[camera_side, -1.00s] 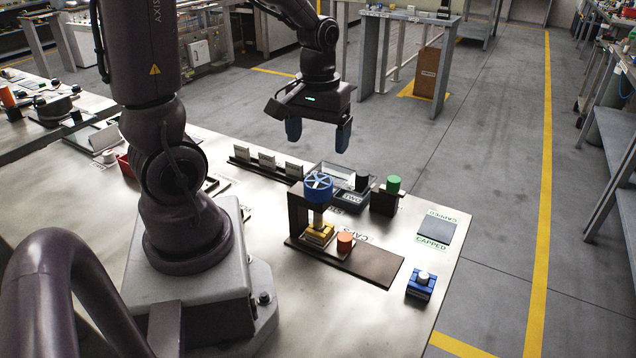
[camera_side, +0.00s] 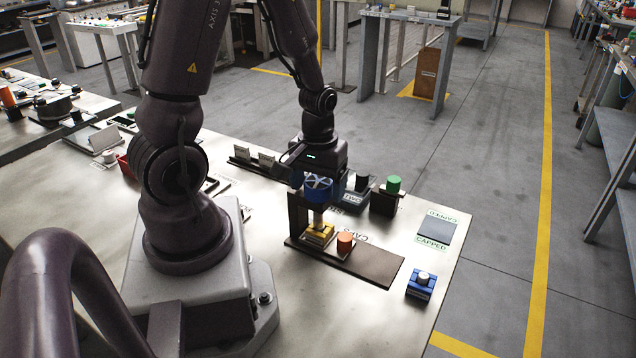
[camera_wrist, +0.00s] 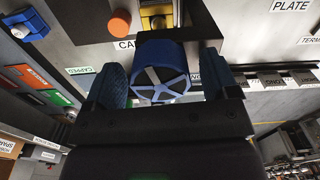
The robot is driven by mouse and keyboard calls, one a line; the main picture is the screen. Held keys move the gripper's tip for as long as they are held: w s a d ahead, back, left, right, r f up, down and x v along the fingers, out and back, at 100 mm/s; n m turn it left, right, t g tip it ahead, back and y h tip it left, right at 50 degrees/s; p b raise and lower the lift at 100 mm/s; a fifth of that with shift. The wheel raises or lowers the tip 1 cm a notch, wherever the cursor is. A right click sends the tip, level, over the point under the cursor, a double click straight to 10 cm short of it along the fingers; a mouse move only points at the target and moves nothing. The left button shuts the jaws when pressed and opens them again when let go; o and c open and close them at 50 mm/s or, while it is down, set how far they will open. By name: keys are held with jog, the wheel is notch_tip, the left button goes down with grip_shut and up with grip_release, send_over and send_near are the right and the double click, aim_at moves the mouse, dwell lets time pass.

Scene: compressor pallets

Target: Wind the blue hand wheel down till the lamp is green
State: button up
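The blue hand wheel (camera_side: 318,188) tops a dark press stand (camera_side: 297,212), above a yellow block (camera_side: 319,234). It also shows in the wrist view (camera_wrist: 160,72), with its spokes facing the camera. My gripper (camera_wrist: 164,84) is open, with one blue fingertip on each side of the wheel and a small gap on both sides. In the side view my gripper is low at the wheel, and its fingertips are mostly hidden. An orange round piece (camera_side: 345,240), perhaps the lamp, stands on the press base; it is not green.
A green cylinder (camera_side: 393,184) sits on a dark block behind right. A dark pad (camera_side: 437,231) marked CAPPED lies at right.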

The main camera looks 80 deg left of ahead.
aim_at(317, 182)
jog(key=c, duration=0.7)
jog(key=shift+m, duration=0.6)
jog(key=shift+c, duration=0.2)
jog(key=o, duration=0.9)
jog(key=shift+r, duration=0.1)
notch_tip(317, 182, up, 13)
jog(key=shift+f, duration=0.1)
jog(key=s+d+r+m+t, duration=0.1)
jog(key=d+r+m+t, duration=0.1)
jog(key=d+r+m, duration=0.1)
jog(key=s+d+r+m+t, duration=0.1)
jog(key=d+r+m, duration=0.2)
jog(key=d, duration=0.2)
jog(key=s+d+r+m+t, duration=0.1)
jog(key=d+r+m+t, duration=0.1)
jog(key=d+r, duration=0.1)
jog(key=shift+d+r+m+t, duration=0.15)
jog(key=shift+d+m+t, duration=0.2)
jog(key=shift+d, duration=0.45)
